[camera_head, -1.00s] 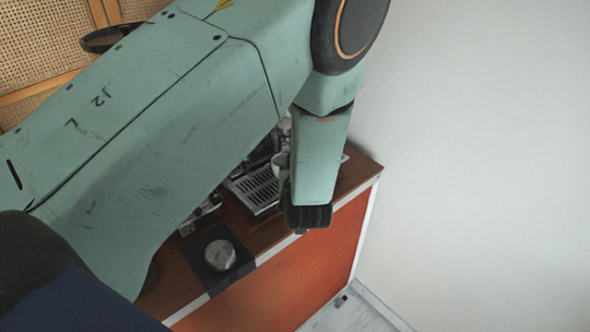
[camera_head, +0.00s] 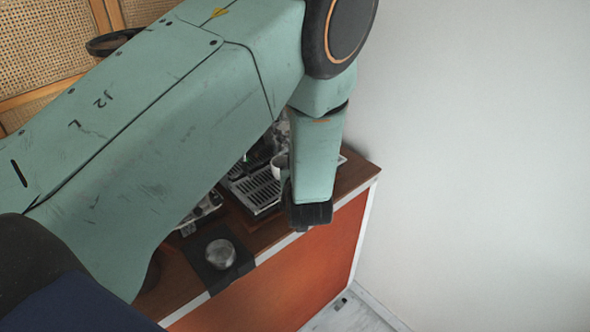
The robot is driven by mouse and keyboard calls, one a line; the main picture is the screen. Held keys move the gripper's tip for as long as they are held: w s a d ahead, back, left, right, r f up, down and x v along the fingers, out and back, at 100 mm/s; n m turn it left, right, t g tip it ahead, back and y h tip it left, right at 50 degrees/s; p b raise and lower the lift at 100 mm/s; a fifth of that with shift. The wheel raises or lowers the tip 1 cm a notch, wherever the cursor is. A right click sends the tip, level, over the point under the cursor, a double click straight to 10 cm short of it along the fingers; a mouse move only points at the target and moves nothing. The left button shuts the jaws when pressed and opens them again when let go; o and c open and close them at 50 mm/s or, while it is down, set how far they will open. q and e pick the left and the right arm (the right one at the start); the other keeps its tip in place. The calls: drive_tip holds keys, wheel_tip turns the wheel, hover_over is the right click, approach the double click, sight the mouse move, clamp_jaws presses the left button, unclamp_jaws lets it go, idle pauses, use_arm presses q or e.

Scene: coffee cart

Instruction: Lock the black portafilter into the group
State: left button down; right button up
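My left arm crosses the view from the left and covers most of the cart. Its dark end part hangs over the front edge of the cart top, but the fingers cannot be made out. The espresso machine is mostly hidden behind my arm; its slatted metal drip tray (camera_head: 257,190) shows, with a white cup (camera_head: 279,166) at its right side. The black portafilter and the group cannot be made out. My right gripper is not in view.
A round metal tamper-like piece (camera_head: 221,254) sits on a black mat (camera_head: 232,272) at the cart's front edge. The wooden cart top (camera_head: 352,173) is bare at the right corner. A plain wall stands to the right.

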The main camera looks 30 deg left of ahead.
use_arm(q)
drive_tip(key=shift+w+a+f, duration=0.25)
drive_tip(key=shift+w, duration=0.25)
drive_tip(key=shift+s+d+r, duration=0.1)
drive_tip(key=shift+s+r, duration=0.2)
drive_tip(key=shift+s, duration=0.05)
drive_tip(key=shift+r, duration=0.1)
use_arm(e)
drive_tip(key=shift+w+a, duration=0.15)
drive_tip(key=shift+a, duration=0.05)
use_arm(q)
drive_tip(key=shift+d+r, duration=0.15)
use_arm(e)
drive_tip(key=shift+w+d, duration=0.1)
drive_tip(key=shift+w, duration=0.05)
use_arm(q)
drive_tip(key=shift+s+r, duration=0.35)
drive_tip(key=shift+r, duration=0.05)
drive_tip(key=shift+w, duration=0.1)
